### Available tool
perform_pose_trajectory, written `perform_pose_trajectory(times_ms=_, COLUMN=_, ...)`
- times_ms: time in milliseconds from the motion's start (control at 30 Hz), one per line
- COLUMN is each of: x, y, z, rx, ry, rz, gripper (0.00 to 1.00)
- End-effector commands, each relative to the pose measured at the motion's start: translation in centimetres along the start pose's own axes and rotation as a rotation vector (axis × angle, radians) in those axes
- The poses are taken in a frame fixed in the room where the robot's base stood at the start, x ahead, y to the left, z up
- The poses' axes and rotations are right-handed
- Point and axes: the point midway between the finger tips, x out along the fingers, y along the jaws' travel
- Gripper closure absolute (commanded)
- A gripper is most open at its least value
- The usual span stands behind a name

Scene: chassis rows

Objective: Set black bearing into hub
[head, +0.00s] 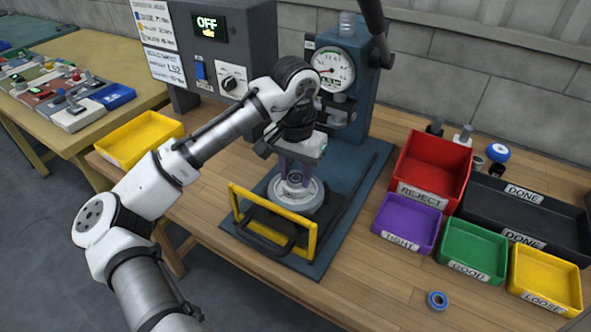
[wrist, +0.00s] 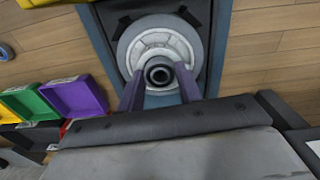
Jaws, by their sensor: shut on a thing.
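The hub (head: 297,203) is a round light-grey disc on the blue press base, and it also shows in the wrist view (wrist: 137,50). My gripper (head: 294,180) points down over the hub's middle. In the wrist view its two purple fingers (wrist: 159,78) are shut on the black bearing (wrist: 159,75), a small dark ring with a lighter inner rim. The bearing lines up closely with the hub's centre in the wrist view. I cannot tell whether it touches the hub or hangs just above it.
A yellow guard frame (head: 272,222) stands in front of the hub. The press with its dial (head: 333,69) rises behind. A control box (head: 222,50) reads OFF. Red (head: 434,170), purple (head: 406,222), green (head: 472,250) and yellow (head: 545,279) bins stand right. A blue bearing (head: 437,300) lies in front.

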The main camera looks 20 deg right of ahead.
Motion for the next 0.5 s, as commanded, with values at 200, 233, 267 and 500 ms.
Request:
perform_pose_trajectory(times_ms=200, x=0.23, y=0.07, z=0.06, rx=0.001, ry=-0.003, rz=0.001, gripper=0.63)
perform_pose_trajectory(times_ms=233, x=0.26, y=0.07, z=0.06, rx=0.001, ry=-0.004, rz=0.000, gripper=0.59)
perform_pose_trajectory(times_ms=267, x=0.27, y=0.07, z=0.07, rx=0.002, ry=-0.004, rz=0.000, gripper=0.55)
perform_pose_trajectory(times_ms=500, x=0.35, y=0.14, z=0.07, rx=0.003, ry=-0.005, rz=0.002, gripper=0.40)
